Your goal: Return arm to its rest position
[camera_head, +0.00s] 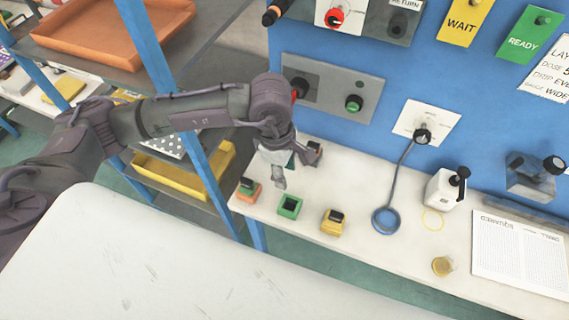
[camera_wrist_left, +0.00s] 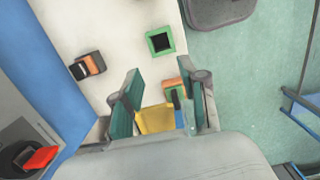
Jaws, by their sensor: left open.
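My left arm comes in from the left in the head view. My left gripper (camera_head: 280,172) hangs over the white bench's left end, fingers down, near the small coloured blocks. In the left wrist view, its teal-padded fingers (camera_wrist_left: 163,108) stand apart. An orange base with a dark green top (camera_head: 248,190) sits at the bench's left edge. A green square box (camera_head: 290,206) with a dark opening stands beside it; it also shows in the left wrist view (camera_wrist_left: 160,41). An orange and yellow patch shows between the fingers; I cannot tell whether anything touches them. My right gripper is not in view.
A yellow block with a black top (camera_head: 333,221) stands to the right. The blue panel wall (camera_head: 400,75) with knobs rises behind the bench. A blue-post shelf (camera_head: 208,160) stands close to my left arm.

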